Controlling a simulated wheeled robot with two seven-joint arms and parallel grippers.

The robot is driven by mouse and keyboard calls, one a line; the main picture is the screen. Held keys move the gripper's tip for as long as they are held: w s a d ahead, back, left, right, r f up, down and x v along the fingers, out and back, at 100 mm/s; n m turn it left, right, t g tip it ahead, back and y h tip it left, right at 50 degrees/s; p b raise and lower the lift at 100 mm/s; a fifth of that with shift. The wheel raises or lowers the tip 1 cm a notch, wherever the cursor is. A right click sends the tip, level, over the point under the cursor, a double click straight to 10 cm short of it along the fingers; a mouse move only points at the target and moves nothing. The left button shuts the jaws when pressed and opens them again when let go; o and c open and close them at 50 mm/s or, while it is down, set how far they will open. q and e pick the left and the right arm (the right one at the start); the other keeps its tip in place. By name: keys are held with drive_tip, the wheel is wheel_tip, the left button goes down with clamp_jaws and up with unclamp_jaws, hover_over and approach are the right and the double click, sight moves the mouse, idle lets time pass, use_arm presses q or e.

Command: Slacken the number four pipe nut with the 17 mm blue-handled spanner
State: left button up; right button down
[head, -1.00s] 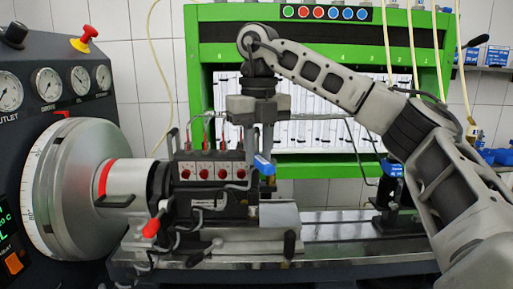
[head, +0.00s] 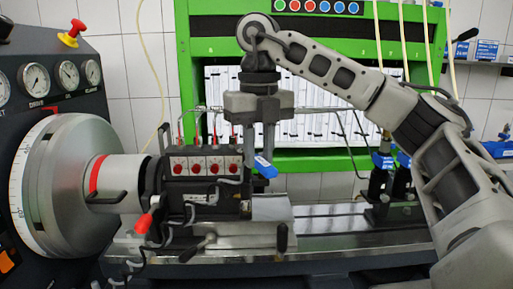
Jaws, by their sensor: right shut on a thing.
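My right gripper (head: 261,148) points straight down beside the right end of the pump (head: 203,182). It is shut on the blue-handled spanner (head: 265,167), whose blue handle shows at the fingertips and slants down to the right. The spanner's steel jaw is too small to make out. Several thin pipes rise from the pump's top above a row of red-marked plates. The rightmost pipe nut (head: 234,146), which looks like number four, is just left of the fingers. I cannot tell whether the spanner touches it. My left gripper is not in view.
The large dial wheel (head: 75,185) and gauge panel stand on the left. A red-knobbed lever (head: 144,223) sticks out in front of the pump. A green cabinet (head: 185,90) stands behind. Black stands with blue tops (head: 382,160) are at the right. The bench rail (head: 345,232) between is clear.

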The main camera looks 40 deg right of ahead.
drive_tip(key=shift+s+r, duration=0.1)
idle(0.3)
drive_tip(key=shift+s+a+r, duration=0.15)
drive_tip(key=shift+s+r, duration=0.35)
drive_tip(key=shift+r, duration=0.3)
drive_tip(key=shift+s+a+r, duration=0.15)
drive_tip(key=shift+s+r, duration=0.3)
drive_tip(key=shift+r, duration=0.4)
drive_tip(key=shift+s+a+r, duration=0.15)
drive_tip(key=shift+s+r, duration=0.35)
drive_tip(key=shift+r, duration=0.3)
